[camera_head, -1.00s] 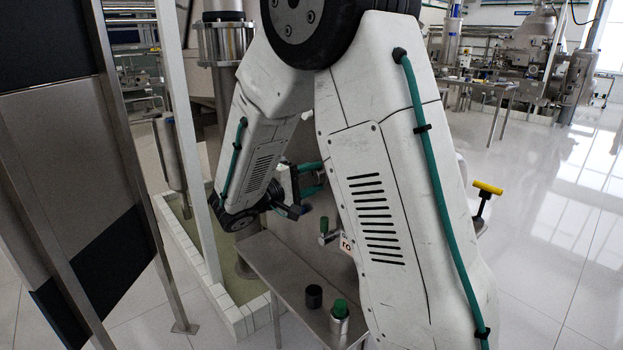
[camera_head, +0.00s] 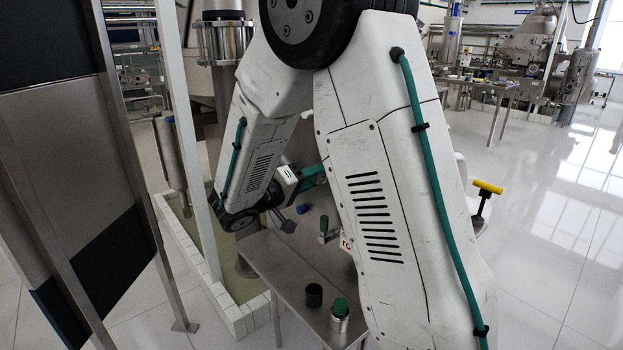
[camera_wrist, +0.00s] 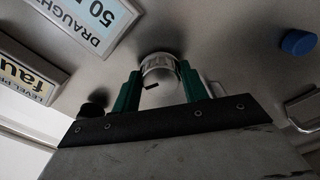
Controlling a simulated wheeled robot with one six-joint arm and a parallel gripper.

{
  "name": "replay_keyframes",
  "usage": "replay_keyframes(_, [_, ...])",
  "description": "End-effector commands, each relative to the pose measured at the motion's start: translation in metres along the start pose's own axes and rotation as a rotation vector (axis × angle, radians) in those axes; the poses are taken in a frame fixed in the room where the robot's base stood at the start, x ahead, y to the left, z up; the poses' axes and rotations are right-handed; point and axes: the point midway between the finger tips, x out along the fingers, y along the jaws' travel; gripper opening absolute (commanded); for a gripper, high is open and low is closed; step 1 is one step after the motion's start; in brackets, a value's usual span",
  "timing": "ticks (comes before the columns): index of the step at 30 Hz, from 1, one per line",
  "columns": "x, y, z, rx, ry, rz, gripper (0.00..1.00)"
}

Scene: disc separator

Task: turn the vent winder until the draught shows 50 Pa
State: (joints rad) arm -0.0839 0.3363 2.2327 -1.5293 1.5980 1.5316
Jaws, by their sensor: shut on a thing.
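In the wrist view, the green fingers of my gripper (camera_wrist: 161,82) are shut on a round silver knob, the vent winder (camera_wrist: 158,66), with a small dark mark on its side. In the head view, my gripper is partly hidden by my arm, and the winder cannot be made out.
A blue knob (camera_wrist: 298,42) is on the panel to the right. A second label (camera_wrist: 27,82), also upside down, reads "LEVEL" and "fau", partly cut off. In the head view, a dark cup (camera_head: 314,295) and a green-topped canister (camera_head: 340,315) stand on the metal bench (camera_head: 275,262).

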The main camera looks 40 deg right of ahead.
Motion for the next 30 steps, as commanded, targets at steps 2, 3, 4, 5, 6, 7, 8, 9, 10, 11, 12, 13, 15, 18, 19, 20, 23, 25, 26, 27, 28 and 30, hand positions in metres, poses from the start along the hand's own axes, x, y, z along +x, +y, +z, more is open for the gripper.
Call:
replay_keyframes(2, [0.0, -0.001, 0.001, 0.007, -0.001, -0.001, 0.21])
replay_keyframes(3, [0.0, -0.001, 0.001, 0.01, -0.001, -0.002, 0.21])
replay_keyframes(4, [0.0, -0.001, 0.001, 0.011, -0.001, -0.002, 0.21])
replay_keyframes(5, [0.0, -0.001, 0.001, 0.012, -0.001, -0.002, 0.21])
replay_keyframes(6, [0.0, -0.001, 0.001, 0.012, -0.001, -0.002, 0.21])
replay_keyframes(7, [0.0, -0.001, 0.001, 0.012, -0.001, -0.002, 0.21])
replay_keyframes(8, [0.0, -0.001, 0.001, 0.012, -0.001, -0.002, 0.21])
replay_keyframes(9, [0.0, -0.001, 0.001, 0.012, -0.001, -0.002, 0.21])
replay_keyframes(10, [0.0, -0.001, 0.001, 0.012, -0.001, -0.002, 0.21])
replay_keyframes(11, [0.0, -0.001, 0.001, 0.012, -0.001, -0.002, 0.21])
replay_keyframes(12, [0.0, -0.001, 0.001, 0.012, -0.001, -0.002, 0.21])
replay_keyframes(13, [0.0, -0.001, 0.001, 0.011, -0.001, -0.002, 0.21])
replay_keyframes(15, [0.0, -0.001, 0.001, 0.011, -0.001, -0.002, 0.52])
replay_keyframes(18, [0.0, -0.001, 0.001, 0.011, -0.001, -0.001, 0.65])
replay_keyframes(19, [0.0, -0.001, 0.001, 0.012, -0.001, -0.001, 0.65])
replay_keyframes(20, [0.0, -0.001, 0.001, 0.012, -0.001, -0.001, 0.65])
replay_keyframes(23, [0.0, 0.0, 0.001, 0.012, -0.001, -0.001, 0.65])
replay_keyframes(25, [0.0, 0.0, 0.001, 0.012, -0.001, -0.001, 0.65])
replay_keyframes(26, [-0.002, 0.0, 0.0, 0.012, -0.001, -0.001, 0.65])
replay_keyframes(27, [-0.004, -0.001, 0.0, 0.012, 0.0, -0.001, 0.65])
replay_keyframes(28, [-0.007, -0.001, 0.0, 0.012, 0.001, -0.001, 0.65])
replay_keyframes(30, [-0.017, -0.001, 0.0, 0.012, 0.003, -0.002, 0.65])
